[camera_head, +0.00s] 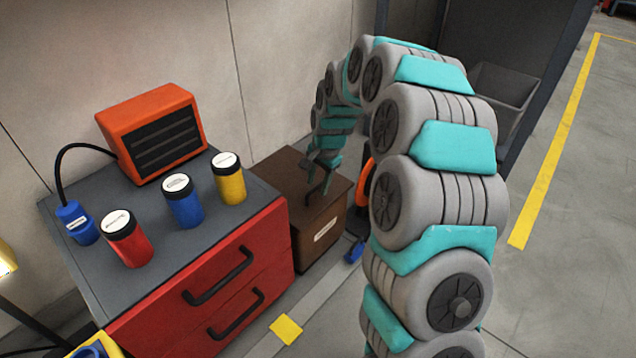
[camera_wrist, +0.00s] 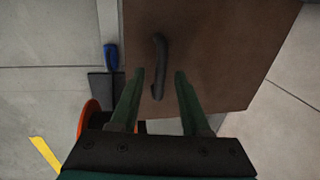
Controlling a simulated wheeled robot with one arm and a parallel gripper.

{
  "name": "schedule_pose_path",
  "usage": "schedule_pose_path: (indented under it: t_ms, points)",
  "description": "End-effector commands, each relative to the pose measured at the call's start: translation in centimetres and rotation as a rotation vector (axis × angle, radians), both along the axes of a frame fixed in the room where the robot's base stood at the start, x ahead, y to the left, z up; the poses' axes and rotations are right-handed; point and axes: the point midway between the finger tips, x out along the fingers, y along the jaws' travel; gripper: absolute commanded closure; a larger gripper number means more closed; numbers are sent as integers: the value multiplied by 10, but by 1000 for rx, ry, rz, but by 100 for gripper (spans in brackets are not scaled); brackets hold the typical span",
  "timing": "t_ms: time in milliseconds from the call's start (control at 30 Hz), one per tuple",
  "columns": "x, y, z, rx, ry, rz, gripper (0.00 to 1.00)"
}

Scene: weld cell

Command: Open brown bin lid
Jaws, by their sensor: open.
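The brown bin (camera_head: 322,245) stands on the floor just right of the red cabinet, with a pale label on its front. Its lid (camera_head: 276,170) looks closed. In the wrist view the brown lid (camera_wrist: 215,40) fills the upper right, with a dark curved handle (camera_wrist: 159,62) on it. My gripper (camera_wrist: 160,75) is open, its two green fingers pointing at the lid with the handle between them, nearer the left finger. Whether the fingers touch the handle or lid, I cannot tell.
A red cabinet (camera_head: 205,290) stands left of the bin, bearing red, blue and yellow canisters and an orange heater (camera_head: 155,130). A blue-handled tool (camera_head: 354,252) lies on the floor by the bin. An orange round thing (camera_wrist: 92,118) is close to the bin. Open floor lies right.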

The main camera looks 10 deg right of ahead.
Motion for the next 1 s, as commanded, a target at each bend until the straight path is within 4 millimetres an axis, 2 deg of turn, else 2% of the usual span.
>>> schedule_pose_path:
  t_ms: [200,600,1000]
  points:
    - [0,0,0,1,-1,0,54]
    - [0,0,0,1,-1,0,100]
    - [0,0,1,1,-1,0,100]
